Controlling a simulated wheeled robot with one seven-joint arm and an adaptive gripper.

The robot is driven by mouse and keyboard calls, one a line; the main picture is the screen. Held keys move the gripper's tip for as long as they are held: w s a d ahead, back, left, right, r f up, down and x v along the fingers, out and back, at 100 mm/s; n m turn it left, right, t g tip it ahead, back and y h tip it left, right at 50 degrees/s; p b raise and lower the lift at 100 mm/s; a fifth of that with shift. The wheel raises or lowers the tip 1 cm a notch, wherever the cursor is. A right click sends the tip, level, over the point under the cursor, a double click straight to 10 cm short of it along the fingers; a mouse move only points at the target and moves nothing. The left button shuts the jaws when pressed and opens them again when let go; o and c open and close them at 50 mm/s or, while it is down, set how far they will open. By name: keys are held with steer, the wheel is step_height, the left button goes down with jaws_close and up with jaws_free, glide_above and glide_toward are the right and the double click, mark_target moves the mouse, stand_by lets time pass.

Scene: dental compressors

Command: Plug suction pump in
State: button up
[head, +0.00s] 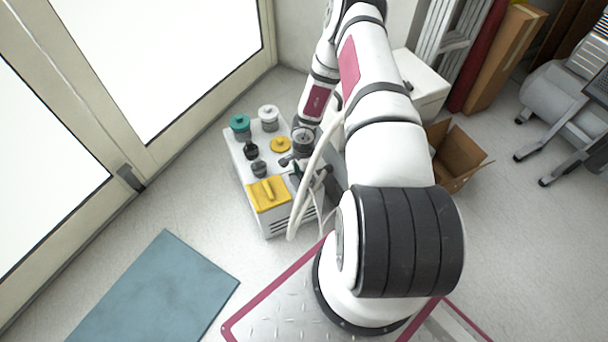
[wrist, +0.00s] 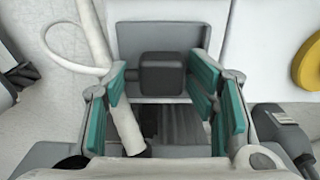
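The suction pump appears to be the light cabinet (head: 247,181) with teal, white, yellow and black fittings on top, left of my arm in the head view. My gripper (wrist: 160,100) shows in the wrist view with teal finger pads set wide apart. Gaps show on both sides of the block, so nothing is gripped. I cannot tell whether the block is a plug or part of the housing.
A pale hose (head: 305,190) hangs along my arm by the cabinet; a pale hose (wrist: 92,35) also passes the left finger. A grey connector-like part (wrist: 280,128) sits right of the gripper. An open cardboard box (head: 455,158) stands right. Floor near the blue mat (head: 160,290) is clear.

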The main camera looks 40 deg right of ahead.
steer(key=shift+w+r, duration=0.1)
steer(key=shift+w, duration=0.05)
step_height(320, 180, up, 12)
stand_by(0.8)
stand_by(0.4)
